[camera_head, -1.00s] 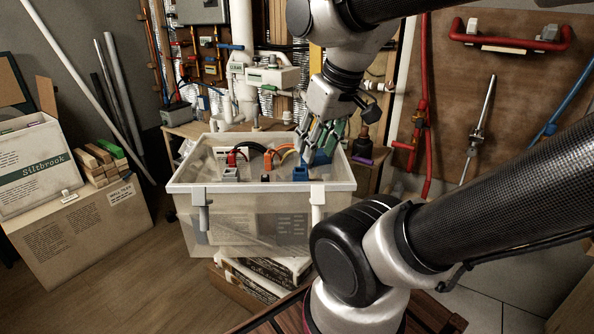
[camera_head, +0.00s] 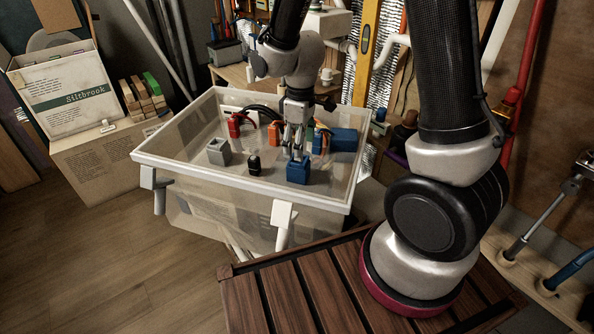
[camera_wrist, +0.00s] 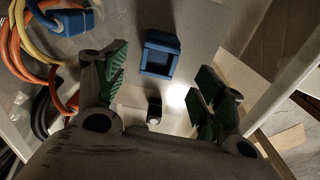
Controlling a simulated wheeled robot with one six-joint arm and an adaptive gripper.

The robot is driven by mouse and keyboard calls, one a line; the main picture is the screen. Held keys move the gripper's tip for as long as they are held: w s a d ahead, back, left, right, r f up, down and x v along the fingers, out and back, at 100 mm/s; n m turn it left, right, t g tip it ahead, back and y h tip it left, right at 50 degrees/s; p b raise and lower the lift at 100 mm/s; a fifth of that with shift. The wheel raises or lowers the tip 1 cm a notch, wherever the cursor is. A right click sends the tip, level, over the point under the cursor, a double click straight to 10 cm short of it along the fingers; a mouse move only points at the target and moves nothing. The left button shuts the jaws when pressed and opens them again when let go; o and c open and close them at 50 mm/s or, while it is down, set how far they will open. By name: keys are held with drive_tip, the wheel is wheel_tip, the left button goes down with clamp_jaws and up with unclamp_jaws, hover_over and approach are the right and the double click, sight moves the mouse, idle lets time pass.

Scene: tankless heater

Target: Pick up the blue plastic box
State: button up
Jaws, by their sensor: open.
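In the wrist view the blue box (camera_wrist: 160,53) is a hollow, open-topped square between and beyond my fingertips. My gripper (camera_head: 294,145) points down just above and behind the box in the head view. In the wrist view my gripper (camera_wrist: 163,80) shows its two green-padded fingers spread wide, with nothing between them. I cannot tell the exact height gap to the box.
A grey box (camera_head: 219,152) and a small black part (camera_head: 254,165) stand left of the blue box. Connectors with coiled cables, one red (camera_head: 234,126) and one larger blue (camera_head: 343,139), lie behind. White latches (camera_head: 283,222) hang on the bin's front.

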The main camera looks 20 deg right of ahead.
sight(299, 163)
drive_tip(key=shift+n, duration=0.3)
wheel_tip(299, 163, down, 10)
drive_tip(key=shift+w+f, duration=0.1)
drive_tip(key=shift+w, duration=0.05)
drive_tip(key=c, duration=1.3)
